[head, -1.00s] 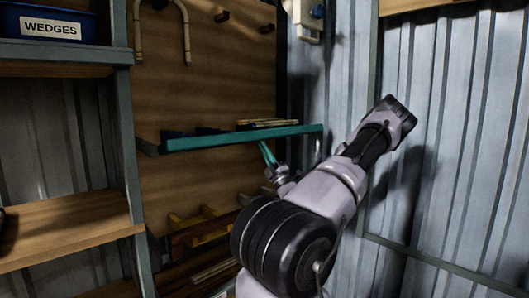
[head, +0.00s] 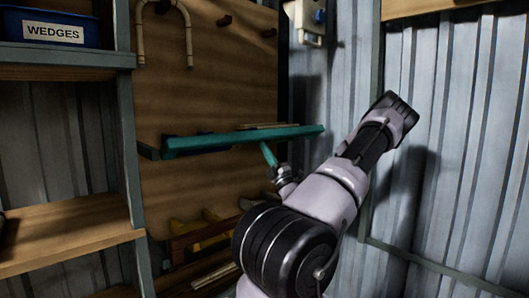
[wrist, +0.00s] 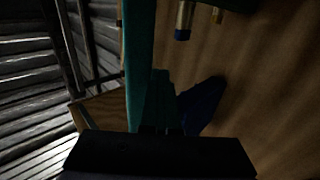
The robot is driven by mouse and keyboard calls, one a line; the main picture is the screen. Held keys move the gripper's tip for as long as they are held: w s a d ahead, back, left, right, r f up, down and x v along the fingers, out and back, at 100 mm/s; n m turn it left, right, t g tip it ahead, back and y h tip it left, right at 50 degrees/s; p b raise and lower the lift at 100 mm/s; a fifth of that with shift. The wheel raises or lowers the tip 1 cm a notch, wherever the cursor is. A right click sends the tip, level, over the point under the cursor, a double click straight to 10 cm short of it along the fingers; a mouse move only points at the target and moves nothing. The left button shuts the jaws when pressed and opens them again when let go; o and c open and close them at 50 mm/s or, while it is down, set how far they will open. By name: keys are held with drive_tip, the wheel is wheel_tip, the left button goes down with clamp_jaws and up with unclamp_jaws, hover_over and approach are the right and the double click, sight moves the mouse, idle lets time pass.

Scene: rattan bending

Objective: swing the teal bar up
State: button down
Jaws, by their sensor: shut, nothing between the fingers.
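The teal bar (head: 220,140) runs nearly level across the front of a shelf on the wooden back panel in the head view. My gripper (head: 266,149) is just under the bar, right of its middle, with its teal fingers pointing up at the lower edge. The fingers are shut with nothing between them. In the wrist view the bar (wrist: 140,55) runs up the picture beside my fingers (wrist: 162,88). The fingertips look close against it, but I cannot tell whether they touch.
Thin sticks (head: 265,126) lie behind the bar. Yellow pieces (head: 195,228) sit lower down. A shelf unit with a blue wedges bin (head: 52,28) stands at the left. A bent cane (head: 163,30) hangs above. Corrugated walls (head: 455,150) close off the right.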

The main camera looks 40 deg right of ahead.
sight(267, 139)
drive_tip(key=shift+s+d+r+h, duration=0.15)
drive_tip(key=shift+s+r+h, duration=0.05)
drive_tip(key=shift+h, duration=0.1)
drive_tip(key=shift+s+r, duration=0.7)
drive_tip(key=shift+r, duration=0.1)
drive_tip(key=shift+w, duration=0.1)
drive_tip(key=shift+r, duration=0.2)
drive_tip(key=shift+x, duration=1.05)
drive_tip(key=shift+r, duration=0.1)
